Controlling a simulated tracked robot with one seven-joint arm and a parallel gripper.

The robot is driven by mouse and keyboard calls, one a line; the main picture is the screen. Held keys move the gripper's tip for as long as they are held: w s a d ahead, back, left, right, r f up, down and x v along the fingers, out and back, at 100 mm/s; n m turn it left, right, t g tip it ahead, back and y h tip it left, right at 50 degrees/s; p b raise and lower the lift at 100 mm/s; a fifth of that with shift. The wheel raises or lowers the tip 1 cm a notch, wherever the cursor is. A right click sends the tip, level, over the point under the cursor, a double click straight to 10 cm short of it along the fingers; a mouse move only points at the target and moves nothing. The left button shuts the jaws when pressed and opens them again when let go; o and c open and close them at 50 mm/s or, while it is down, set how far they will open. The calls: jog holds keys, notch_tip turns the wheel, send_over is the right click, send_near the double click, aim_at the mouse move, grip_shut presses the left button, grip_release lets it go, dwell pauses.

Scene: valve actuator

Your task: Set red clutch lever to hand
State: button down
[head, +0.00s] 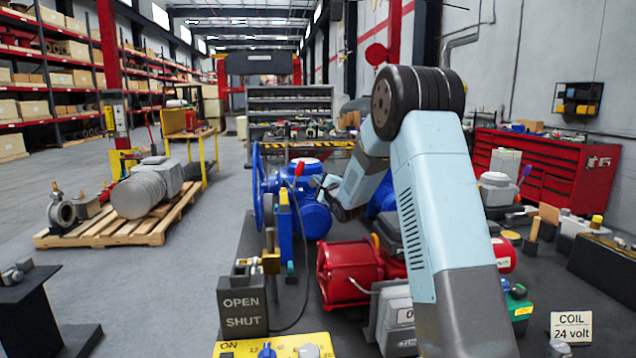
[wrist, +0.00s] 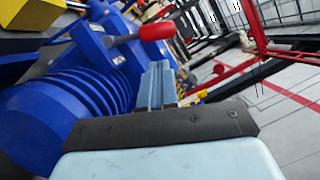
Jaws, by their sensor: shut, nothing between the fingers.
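The red clutch lever shows in the head view as a red knob (head: 299,168) on a thin stem at the blue valve actuator (head: 312,215). In the wrist view the red knob (wrist: 157,31) lies just beyond my fingertips, on a metal stem from the blue actuator housing (wrist: 70,95). My gripper (head: 322,184) is to the right of the knob in the head view. In the wrist view its fingers (wrist: 156,68) are together, empty, and point toward the knob. I cannot tell whether they touch the lever. The hand marking is not readable.
A blue handwheel (head: 260,190) stands left of the actuator. A red motor (head: 350,272) and an OPEN/SHUT block (head: 242,312) are nearer on the bench. A yellow ON panel (head: 270,346) is at the front. A red tool cabinet (head: 560,170) stands at right.

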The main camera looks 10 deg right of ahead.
aim_at(298, 175)
jog(key=x, duration=0.7)
jog(key=shift+d+r, duration=0.1)
jog(key=shift+d, duration=0.1)
jog(key=shift+w, duration=0.1)
